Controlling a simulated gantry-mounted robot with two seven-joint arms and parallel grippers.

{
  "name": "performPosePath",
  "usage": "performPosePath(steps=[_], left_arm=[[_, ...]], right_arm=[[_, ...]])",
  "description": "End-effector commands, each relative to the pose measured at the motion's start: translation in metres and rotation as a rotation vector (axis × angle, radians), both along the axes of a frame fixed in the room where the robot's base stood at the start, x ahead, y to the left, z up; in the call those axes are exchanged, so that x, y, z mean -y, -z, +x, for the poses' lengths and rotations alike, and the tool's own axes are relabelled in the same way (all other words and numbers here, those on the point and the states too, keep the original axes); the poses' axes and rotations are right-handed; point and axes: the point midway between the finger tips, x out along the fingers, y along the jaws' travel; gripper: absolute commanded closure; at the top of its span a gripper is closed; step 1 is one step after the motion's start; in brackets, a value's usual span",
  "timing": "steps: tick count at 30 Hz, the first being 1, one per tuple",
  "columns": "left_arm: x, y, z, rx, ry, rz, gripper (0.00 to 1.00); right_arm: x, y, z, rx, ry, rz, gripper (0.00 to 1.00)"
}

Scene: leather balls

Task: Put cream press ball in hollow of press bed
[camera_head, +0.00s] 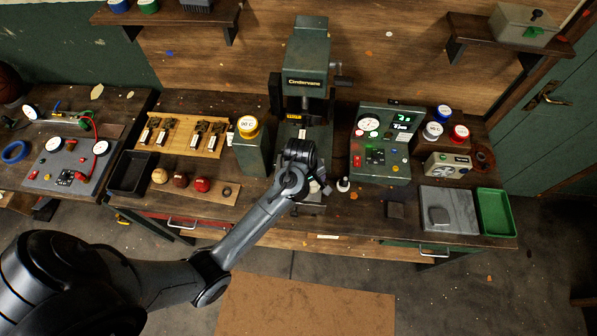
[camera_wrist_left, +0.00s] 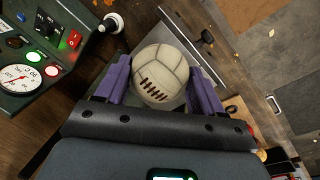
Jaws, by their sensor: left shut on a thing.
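The cream press ball (camera_wrist_left: 160,75), with dark red stitching, sits between the two purple fingers of my left gripper (camera_wrist_left: 163,88) in the left wrist view. The gripper is shut on it. The press bed (camera_head: 318,133) shows only in part behind my wrist. Its hollow is hidden, so I cannot tell how the ball sits relative to it. My right gripper is not in view.
A wooden strip (camera_head: 215,190) holds small balls. A green tray (camera_head: 495,212) lies far right.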

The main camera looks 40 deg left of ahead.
Motion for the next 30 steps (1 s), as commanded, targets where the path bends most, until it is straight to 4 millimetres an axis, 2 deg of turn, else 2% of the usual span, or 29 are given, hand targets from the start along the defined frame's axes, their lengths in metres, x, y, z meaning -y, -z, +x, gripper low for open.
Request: performPosePath(steps=[9, 15, 22, 30], left_arm=[[-0.058, 0.037, 0.026, 0.000, -0.002, -0.002, 0.66], [-0.081, 0.052, 0.036, 0.000, 0.001, 0.000, 0.66], [-0.088, 0.061, 0.038, 0.000, 0.001, -0.001, 0.66], [-0.088, 0.092, 0.038, 0.000, 0.001, -0.001, 0.66]], right_arm=[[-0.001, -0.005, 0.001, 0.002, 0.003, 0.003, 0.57], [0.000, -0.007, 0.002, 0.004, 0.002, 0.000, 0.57], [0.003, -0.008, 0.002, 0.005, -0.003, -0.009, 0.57], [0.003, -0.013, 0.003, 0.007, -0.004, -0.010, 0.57]])
